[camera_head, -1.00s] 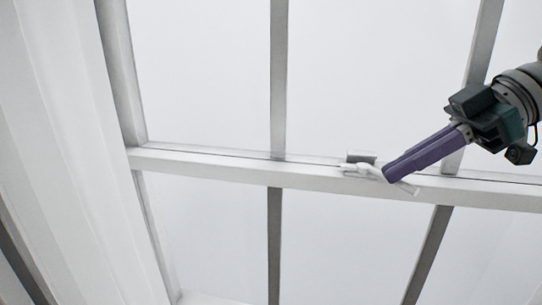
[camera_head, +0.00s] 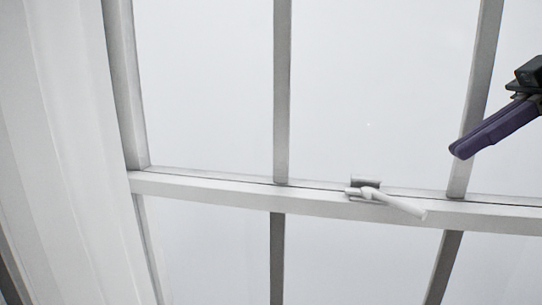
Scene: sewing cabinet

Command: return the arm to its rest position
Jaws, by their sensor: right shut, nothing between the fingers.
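My right gripper (camera_head: 459,151) comes in from the right edge, with purple fingers closed together and nothing between them. It is above and to the right of the white window latch (camera_head: 385,196), clear of it. Only the fingers and a dark part of the wrist show; the rest of the arm is outside the picture. The latch sits on the window's horizontal rail, its handle pointing right and slightly down. My left gripper is not in view.
The white window rail (camera_head: 230,195) crosses the view, with grey vertical bars (camera_head: 281,90) between pale panes. A white curtain or ribbed panel (camera_head: 60,150) fills the left side. The space left of the gripper is free.

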